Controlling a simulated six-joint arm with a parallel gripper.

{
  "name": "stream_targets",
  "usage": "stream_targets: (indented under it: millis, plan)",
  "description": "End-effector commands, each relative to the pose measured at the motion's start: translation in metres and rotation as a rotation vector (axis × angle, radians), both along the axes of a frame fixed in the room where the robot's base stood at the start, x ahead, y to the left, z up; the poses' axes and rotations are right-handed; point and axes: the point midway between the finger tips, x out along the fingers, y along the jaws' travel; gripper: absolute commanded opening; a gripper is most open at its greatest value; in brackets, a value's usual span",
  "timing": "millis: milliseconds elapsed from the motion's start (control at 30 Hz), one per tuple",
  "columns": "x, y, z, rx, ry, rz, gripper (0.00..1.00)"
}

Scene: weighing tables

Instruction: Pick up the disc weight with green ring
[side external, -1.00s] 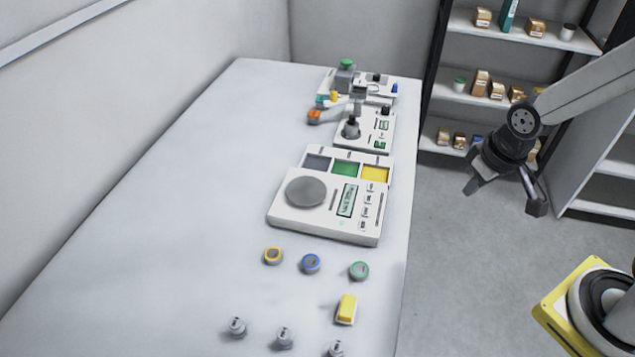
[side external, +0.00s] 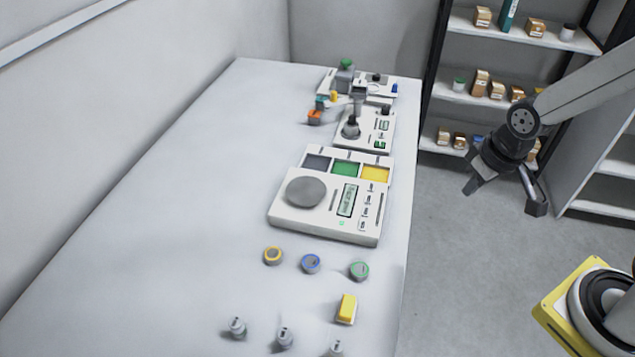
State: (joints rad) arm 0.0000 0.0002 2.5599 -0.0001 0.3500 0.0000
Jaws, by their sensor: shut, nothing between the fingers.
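The disc weight with green ring (side external: 359,270) lies flat on the white table (side external: 180,220), near its right edge. A disc weight with blue ring (side external: 311,263) and one with yellow ring (side external: 273,256) lie in a row to its left. My gripper (side external: 506,197) hangs to the upper right, off the table and well apart from the discs. The green-ringed disc is in full view.
A large scale (side external: 305,192) with coloured pads stands behind the discs. A yellow block (side external: 346,309) lies just in front of the green-ringed disc. Several small grey weights (side external: 285,337) stand at the front. The table's left side is clear.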

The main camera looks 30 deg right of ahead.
Motion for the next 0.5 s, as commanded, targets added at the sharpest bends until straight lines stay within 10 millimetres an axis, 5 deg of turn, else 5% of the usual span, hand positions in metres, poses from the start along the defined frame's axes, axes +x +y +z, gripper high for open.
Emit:
stream_targets:
  millis: [67,367,500]
  plan:
    - [0.0,0.0,0.0,0.0,0.0,0.0,0.0]
    - [0.0,0.0,0.0,0.0,0.0,0.0,0.95]
    - [0.0,0.0,0.0,0.0,0.0,0.0,0.99]
